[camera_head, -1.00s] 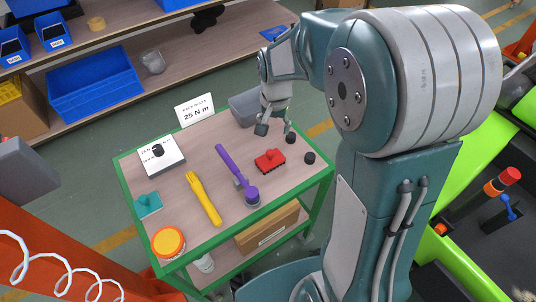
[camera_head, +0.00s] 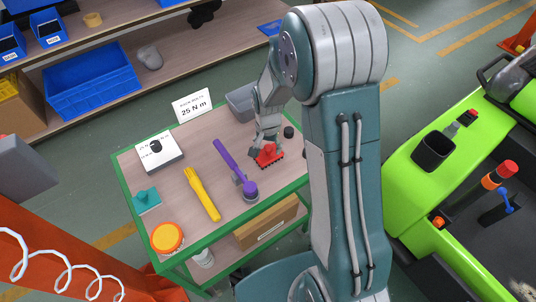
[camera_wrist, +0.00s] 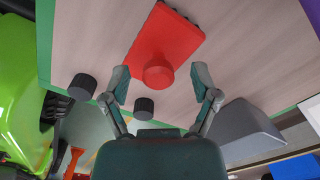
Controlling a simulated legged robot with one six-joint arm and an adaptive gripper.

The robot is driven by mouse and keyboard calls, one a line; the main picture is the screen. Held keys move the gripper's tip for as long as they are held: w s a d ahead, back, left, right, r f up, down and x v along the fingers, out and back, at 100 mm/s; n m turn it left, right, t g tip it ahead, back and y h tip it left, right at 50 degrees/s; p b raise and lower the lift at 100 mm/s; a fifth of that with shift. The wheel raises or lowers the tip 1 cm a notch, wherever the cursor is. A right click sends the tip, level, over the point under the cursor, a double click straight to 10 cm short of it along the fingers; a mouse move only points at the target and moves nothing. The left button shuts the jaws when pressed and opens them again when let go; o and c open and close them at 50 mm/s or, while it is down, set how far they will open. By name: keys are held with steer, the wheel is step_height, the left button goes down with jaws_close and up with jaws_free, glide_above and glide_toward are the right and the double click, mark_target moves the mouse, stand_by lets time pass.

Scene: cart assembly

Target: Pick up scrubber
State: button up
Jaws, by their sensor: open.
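The red scrubber (camera_head: 269,156), a flat block with a round knob on top and dark bristles beneath, lies on the right part of the green-edged cart top (camera_head: 170,235). In the wrist view the red scrubber (camera_wrist: 165,38) shows its knob towards me. My gripper (camera_head: 264,146) hangs over it from behind. In the wrist view my gripper (camera_wrist: 161,82) is open, with one fingertip on each side of the knob and gaps between them. I cannot tell exactly how high the fingertips are above the scrubber. A similar teal piece (camera_head: 147,200) lies at the cart's left.
Black cylinders (camera_wrist: 82,87) (camera_wrist: 143,108) stand close to my fingers. A grey bin (camera_head: 240,101) and a "25 N m" sign (camera_head: 192,105) stand behind.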

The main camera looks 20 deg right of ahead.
steer(key=shift+f, duration=0.45)
jaws_close()
steer(key=shift+r, duration=0.1)
steer(key=shift+r, duration=0.25)
step_height(320, 180, up, 2)
steer(key=shift+r, duration=0.25)
steer(key=s+d+r, duration=0.3)
steer(key=s+r, duration=0.7)
steer(key=s, duration=0.3)
steer(key=shift+s+d, duration=0.25)
steer(key=shift+s, duration=0.1)
steer(key=shift+w+f, duration=0.15)
